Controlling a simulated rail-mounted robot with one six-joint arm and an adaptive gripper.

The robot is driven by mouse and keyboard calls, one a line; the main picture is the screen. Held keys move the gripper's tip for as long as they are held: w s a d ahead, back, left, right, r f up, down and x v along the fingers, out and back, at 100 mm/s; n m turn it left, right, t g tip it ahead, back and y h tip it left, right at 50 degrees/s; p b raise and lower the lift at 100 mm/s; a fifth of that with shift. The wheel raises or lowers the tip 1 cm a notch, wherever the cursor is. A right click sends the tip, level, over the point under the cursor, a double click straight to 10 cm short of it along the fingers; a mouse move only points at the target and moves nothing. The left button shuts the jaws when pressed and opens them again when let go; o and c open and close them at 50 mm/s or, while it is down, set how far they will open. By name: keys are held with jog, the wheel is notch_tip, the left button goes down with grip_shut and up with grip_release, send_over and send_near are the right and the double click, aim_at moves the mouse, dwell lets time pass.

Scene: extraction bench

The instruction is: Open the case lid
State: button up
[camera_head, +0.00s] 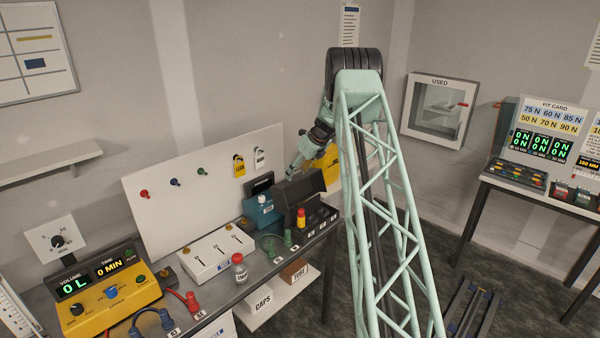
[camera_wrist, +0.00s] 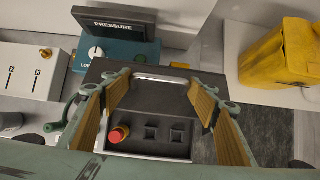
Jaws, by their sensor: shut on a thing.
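The dark case (camera_head: 318,222) stands at the right end of the bench. Its lid (camera_head: 305,186) is tilted up behind the tray, which holds a bottle with a red cap (camera_head: 301,213) and dark square slots. In the wrist view the lid (camera_wrist: 150,98) carries a pale bar handle (camera_wrist: 160,78). My gripper (camera_wrist: 159,83) has one padded finger at each end of this handle and is shut on it. In the head view my gripper is partly hidden behind the raised lid.
A teal pressure unit (camera_head: 262,209) stands close to the left of the case. A white slotted box (camera_head: 214,252) and a small bottle (camera_head: 239,270) are further left.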

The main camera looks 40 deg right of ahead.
jog(key=shift+w+d+r, duration=0.1)
jog(key=shift+w+r, duration=0.1)
jog(key=shift+r, duration=0.05)
dwell(0.3)
jog(key=o, duration=0.8)
jog(key=shift+o, duration=0.8)
jog(key=shift+f, duration=0.15)
jog(key=shift+s, duration=0.1)
jog(key=v, duration=1.2)
